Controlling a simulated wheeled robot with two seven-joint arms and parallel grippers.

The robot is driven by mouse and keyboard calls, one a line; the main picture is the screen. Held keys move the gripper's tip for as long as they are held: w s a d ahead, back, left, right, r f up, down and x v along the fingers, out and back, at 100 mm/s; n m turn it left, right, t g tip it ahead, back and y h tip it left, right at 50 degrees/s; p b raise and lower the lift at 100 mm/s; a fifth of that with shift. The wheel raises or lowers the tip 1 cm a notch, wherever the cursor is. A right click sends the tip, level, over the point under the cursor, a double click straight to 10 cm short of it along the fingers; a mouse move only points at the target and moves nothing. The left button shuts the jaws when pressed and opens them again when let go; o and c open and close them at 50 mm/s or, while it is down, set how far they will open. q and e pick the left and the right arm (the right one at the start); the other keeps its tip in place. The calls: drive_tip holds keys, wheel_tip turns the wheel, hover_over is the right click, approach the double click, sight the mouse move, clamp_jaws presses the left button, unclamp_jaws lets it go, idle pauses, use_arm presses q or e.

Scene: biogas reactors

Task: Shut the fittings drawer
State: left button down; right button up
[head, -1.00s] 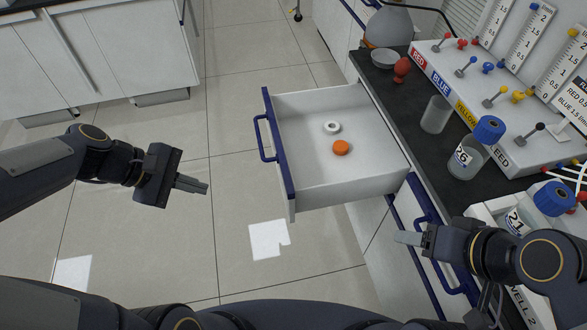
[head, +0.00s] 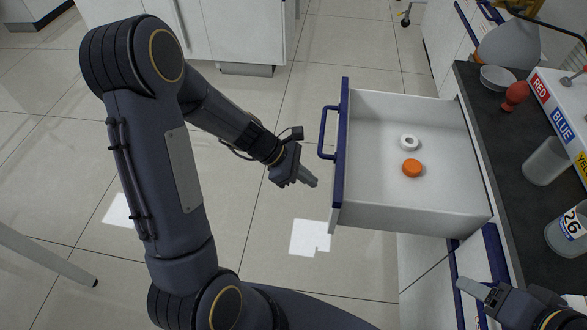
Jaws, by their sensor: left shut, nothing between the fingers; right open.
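The fittings drawer (head: 400,214) stands pulled out from the bench, with a blue front edge and a blue handle (head: 324,132) on its left side. Inside lie a white ring (head: 409,142) and an orange cap (head: 412,168). My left gripper (head: 311,181) is shut and empty. It appears just left of the drawer front, a little below the handle in the picture, with a small gap to the front. My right gripper (head: 464,286) is at the lower right, below the drawer's near side in the picture. It is open and empty.
The dark benchtop (head: 500,150) on the right holds a grey bowl (head: 497,78), a red bulb (head: 516,95), a clear beaker (head: 546,162) and a bottle marked 26 (head: 570,232). White cabinets (head: 240,35) stand at the back. The tiled floor left of the drawer is clear.

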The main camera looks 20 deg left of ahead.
use_arm(q)
drive_tip(key=shift+w+d+r, duration=0.1)
drive_tip(key=shift+w+d, duration=0.15)
drive_tip(key=shift+d, duration=0.6)
drive_tip(key=shift+w+d+r, duration=0.1)
drive_tip(key=shift+w+d, duration=0.15)
drive_tip(key=shift+d, duration=0.6)
drive_tip(key=w+d, duration=0.1)
drive_tip(key=d, duration=0.4)
drive_tip(key=w+d+p, duration=0.1)
drive_tip(key=d, duration=0.4)
drive_tip(key=w+d, duration=0.2)
drive_tip(key=d, duration=0.3)
drive_tip(key=shift+d+r+p, duration=0.1)
drive_tip(key=shift+p, duration=0.3)
drive_tip(key=w+d+p, duration=0.1)
drive_tip(key=d+p, duration=0.1)
drive_tip(key=d, duration=0.3)
drive_tip(key=w+d+p, duration=0.2)
drive_tip(key=d, duration=0.4)
drive_tip(key=w+d+p, duration=0.2)
drive_tip(key=d, duration=0.3)
drive_tip(key=shift+d, duration=0.35)
drive_tip(key=shift+w+d, duration=0.1)
drive_tip(key=shift+d, duration=0.25)
drive_tip(key=shift+r, duration=0.1)
